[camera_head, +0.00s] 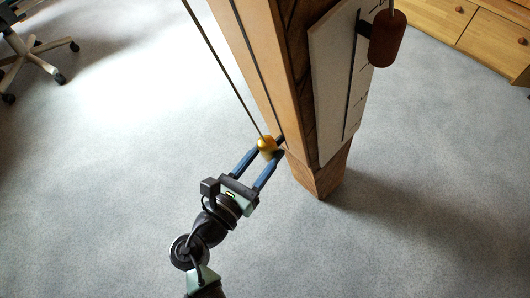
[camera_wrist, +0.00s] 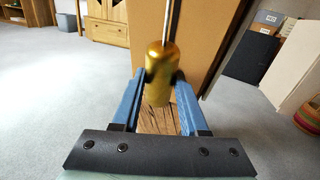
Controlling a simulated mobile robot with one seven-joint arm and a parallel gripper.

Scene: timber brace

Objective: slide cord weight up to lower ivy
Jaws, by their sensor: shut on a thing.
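The cord weight is a small brass cylinder (camera_head: 267,147) hanging on a thin cord beside the timber post (camera_head: 262,60). My gripper (camera_head: 267,152) is shut on it, one blue finger on each side. In the wrist view the brass weight (camera_wrist: 159,75) stands upright between the fingertips, with the cord running up from its top. The post rises behind it and fills the middle of that view. I see no ivy in either view.
A pale board (camera_head: 335,85) with dark marks is on the post's right face, with a reddish-brown cylinder (camera_head: 387,38) in front of it. Wooden drawers (camera_head: 490,40) stand at the upper right and a wheeled chair (camera_head: 35,50) at the upper left. The grey floor around the post is open.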

